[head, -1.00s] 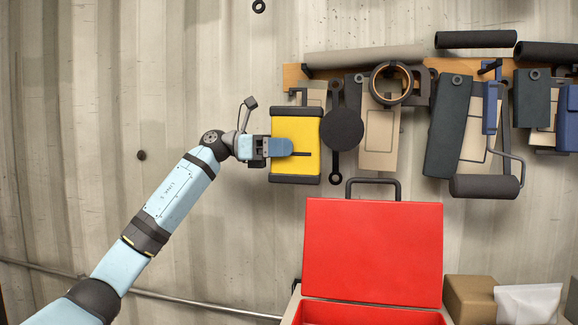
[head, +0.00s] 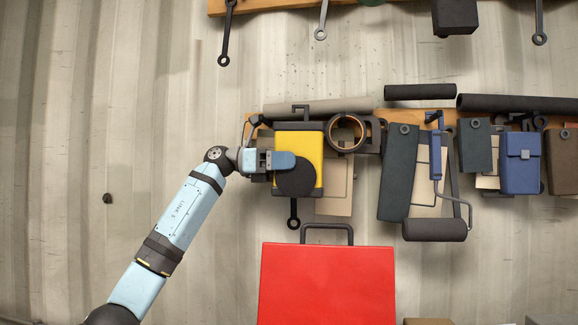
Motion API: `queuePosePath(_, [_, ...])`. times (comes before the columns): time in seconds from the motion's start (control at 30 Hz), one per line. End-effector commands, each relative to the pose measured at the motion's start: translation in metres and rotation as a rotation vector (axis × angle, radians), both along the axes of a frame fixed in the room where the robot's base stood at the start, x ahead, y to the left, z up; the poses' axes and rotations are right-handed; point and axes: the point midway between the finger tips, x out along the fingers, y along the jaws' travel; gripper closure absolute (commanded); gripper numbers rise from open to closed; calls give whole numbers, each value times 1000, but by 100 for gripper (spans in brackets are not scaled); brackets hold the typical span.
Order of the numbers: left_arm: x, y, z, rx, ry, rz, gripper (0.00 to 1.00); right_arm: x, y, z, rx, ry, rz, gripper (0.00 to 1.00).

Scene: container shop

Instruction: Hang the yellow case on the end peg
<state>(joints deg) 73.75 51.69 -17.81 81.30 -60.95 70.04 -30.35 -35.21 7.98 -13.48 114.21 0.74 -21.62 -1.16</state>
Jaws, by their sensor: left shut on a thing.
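A dark round disc with a stem (head: 296,180) overlaps the lower half of the case. Small dark parts at the board's left end are partly hidden by my gripper, so I cannot make out the end peg. My right gripper is not in view.
A ring-shaped holder (head: 347,133) is close to the case's right. A dark green case (head: 398,172), a paint roller (head: 435,230) and a blue case (head: 520,162) hang further right.

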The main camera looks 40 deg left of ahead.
Motion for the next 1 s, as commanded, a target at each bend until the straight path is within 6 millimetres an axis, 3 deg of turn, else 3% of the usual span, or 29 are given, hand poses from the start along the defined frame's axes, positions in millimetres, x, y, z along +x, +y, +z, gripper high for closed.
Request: queuePosePath(1.0, [-39,69,0,-1,-3,1,85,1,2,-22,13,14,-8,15])
